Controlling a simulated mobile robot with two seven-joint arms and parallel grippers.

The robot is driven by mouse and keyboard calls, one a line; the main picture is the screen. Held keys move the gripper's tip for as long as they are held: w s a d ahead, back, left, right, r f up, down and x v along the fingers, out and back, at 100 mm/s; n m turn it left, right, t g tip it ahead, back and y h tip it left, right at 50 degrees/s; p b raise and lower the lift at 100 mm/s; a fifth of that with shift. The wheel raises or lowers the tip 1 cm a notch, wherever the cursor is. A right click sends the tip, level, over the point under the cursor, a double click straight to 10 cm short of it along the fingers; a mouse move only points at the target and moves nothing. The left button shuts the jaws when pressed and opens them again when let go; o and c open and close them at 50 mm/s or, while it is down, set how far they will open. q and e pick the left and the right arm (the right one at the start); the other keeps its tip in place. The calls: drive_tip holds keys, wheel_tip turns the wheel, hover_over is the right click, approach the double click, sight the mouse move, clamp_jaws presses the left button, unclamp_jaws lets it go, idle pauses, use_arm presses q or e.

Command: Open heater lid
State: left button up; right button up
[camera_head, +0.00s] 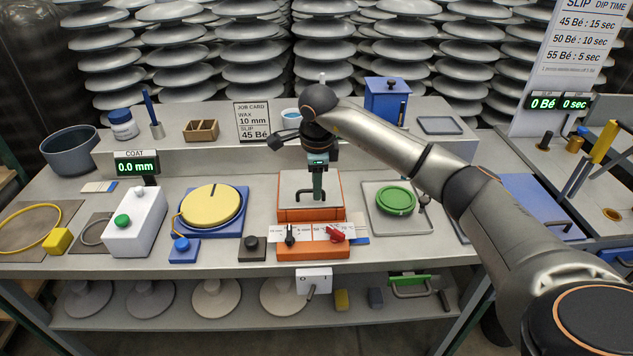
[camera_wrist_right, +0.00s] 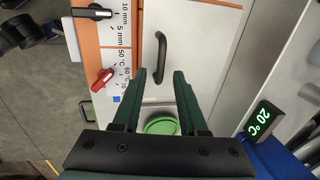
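The heater (camera_head: 296,214) is an orange box near the middle of the bench. Its flat grey lid (camera_head: 293,181) lies closed on top and carries a black bar handle. In the right wrist view, the handle (camera_wrist_right: 160,58) stands on the pale lid (camera_wrist_right: 200,38), just beyond the fingertips. My right gripper (camera_head: 318,198) points down over the lid. Its two dark green fingers (camera_wrist_right: 160,78) are apart with nothing between them, roughly in line with the handle. I cannot tell the exact height gap. My left gripper is not in view.
A black knob (camera_head: 290,236) and a red knob (camera_head: 334,234) sit on the heater's front. A yellow disc (camera_head: 211,205) lies left and a green disc (camera_head: 396,200) right. A blue box (camera_head: 386,101) stands behind on the raised shelf. A display (camera_wrist_right: 260,123) reads 20 °C.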

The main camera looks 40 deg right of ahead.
clamp_jaws()
idle(1.3)
